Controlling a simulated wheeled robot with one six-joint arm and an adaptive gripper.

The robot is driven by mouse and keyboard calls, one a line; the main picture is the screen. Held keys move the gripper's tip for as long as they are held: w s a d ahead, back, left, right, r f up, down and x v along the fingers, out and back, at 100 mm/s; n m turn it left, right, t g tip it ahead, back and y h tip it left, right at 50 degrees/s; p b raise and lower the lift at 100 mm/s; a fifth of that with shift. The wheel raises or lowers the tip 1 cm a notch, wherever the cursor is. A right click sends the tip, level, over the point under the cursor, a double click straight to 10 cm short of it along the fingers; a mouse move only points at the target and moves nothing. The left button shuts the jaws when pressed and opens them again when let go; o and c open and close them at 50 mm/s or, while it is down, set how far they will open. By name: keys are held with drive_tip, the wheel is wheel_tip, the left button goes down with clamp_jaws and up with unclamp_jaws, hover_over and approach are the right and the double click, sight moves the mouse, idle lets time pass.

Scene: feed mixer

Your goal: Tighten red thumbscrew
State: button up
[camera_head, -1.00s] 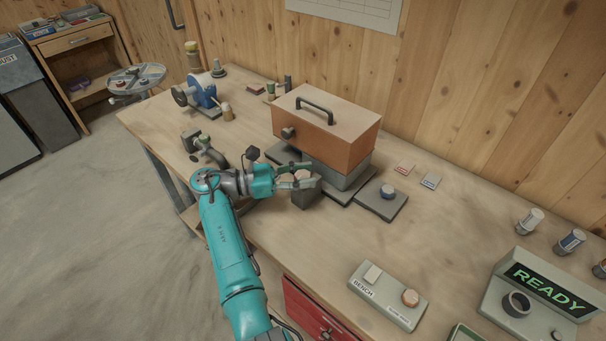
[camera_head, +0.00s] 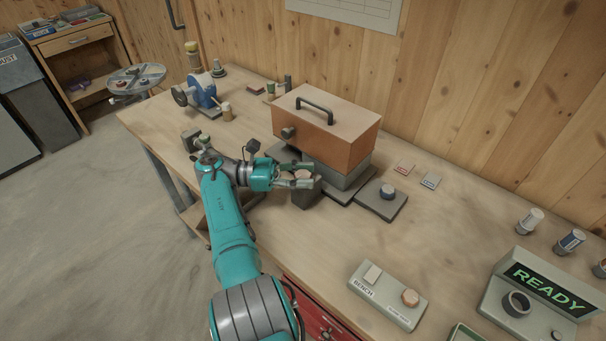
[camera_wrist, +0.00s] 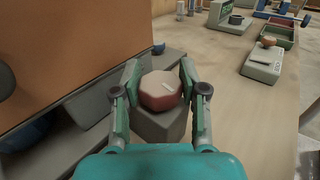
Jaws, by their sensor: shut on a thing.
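The red thumbscrew (camera_wrist: 163,91) is a faceted knob with a pale top and a light mark, on top of a grey block (camera_wrist: 160,126). In the head view my gripper (camera_head: 301,174) reaches in from the left, roughly level. The knob's underside and thread are hidden.
The orange-brown box (camera_head: 326,128) with a black handle stands close behind my gripper. The bench control box (camera_head: 388,296) and READY display (camera_head: 541,290) are farther right. Bare bench top lies between.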

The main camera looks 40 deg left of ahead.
sight(304, 174)
drive_tip(key=shift+d+f, duration=0.1)
drive_tip(key=o, duration=1.2)
drive_tip(key=shift+w, duration=0.1)
drive_tip(key=shift+c, duration=0.2)
wheel_tip(304, 174, up, 10)
